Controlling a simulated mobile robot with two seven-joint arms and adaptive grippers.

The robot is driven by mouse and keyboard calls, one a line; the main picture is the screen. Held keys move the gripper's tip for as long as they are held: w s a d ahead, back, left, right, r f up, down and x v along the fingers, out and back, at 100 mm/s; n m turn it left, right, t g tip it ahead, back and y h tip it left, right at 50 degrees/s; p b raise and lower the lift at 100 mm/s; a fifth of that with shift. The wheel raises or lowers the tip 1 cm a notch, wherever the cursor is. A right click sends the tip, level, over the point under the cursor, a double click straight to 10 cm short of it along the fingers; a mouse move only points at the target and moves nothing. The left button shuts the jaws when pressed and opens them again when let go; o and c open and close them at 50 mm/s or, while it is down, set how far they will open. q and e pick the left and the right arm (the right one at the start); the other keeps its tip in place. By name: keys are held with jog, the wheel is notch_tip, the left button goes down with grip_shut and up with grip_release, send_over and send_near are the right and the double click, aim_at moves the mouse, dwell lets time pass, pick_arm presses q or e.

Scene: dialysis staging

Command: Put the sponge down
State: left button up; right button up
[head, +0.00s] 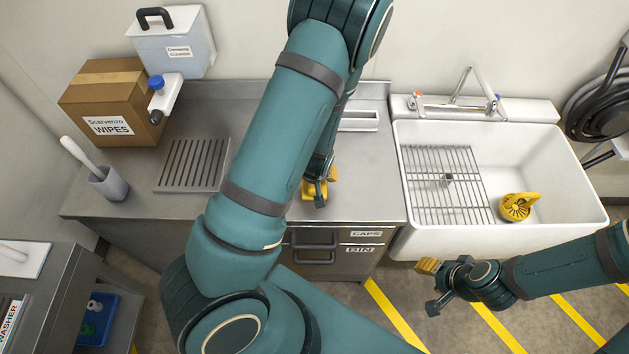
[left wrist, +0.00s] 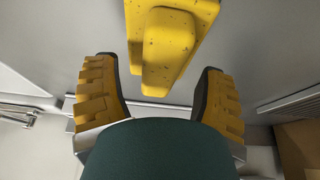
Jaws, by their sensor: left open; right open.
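The yellow, dark-specked sponge (left wrist: 178,40) shows at the top of the left wrist view, against a grey surface. It has a raised block on a wider, flat part. My left gripper (left wrist: 158,68) is open, its yellow ribbed pads on either side of the sponge's near end, with gaps visible on both sides. In the head view my left gripper (head: 320,190) is low over the steel counter (head: 375,185), near its front edge. Yellow shows there too, but sponge and pads are hard to tell apart. My right gripper (head: 432,287) is open and empty, in front of the sink.
A white sink (head: 560,210) with a wire rack (head: 440,185) and a round yellow item (head: 518,206) is at right. A cardboard wipes box (head: 105,100), a drain grille (head: 193,165) and a brush in a holder (head: 109,184) are at left. The counter's right part looks mostly clear.

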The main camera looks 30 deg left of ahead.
pick_arm(q)
jog(key=shift+f, duration=0.25)
jog(key=shift+f+b, duration=0.25)
jog(key=shift+b, duration=0.05)
dwell(0.4)
jog(key=c, duration=1)
jog(key=shift+c, duration=0.7)
jog(key=shift+r, duration=0.1)
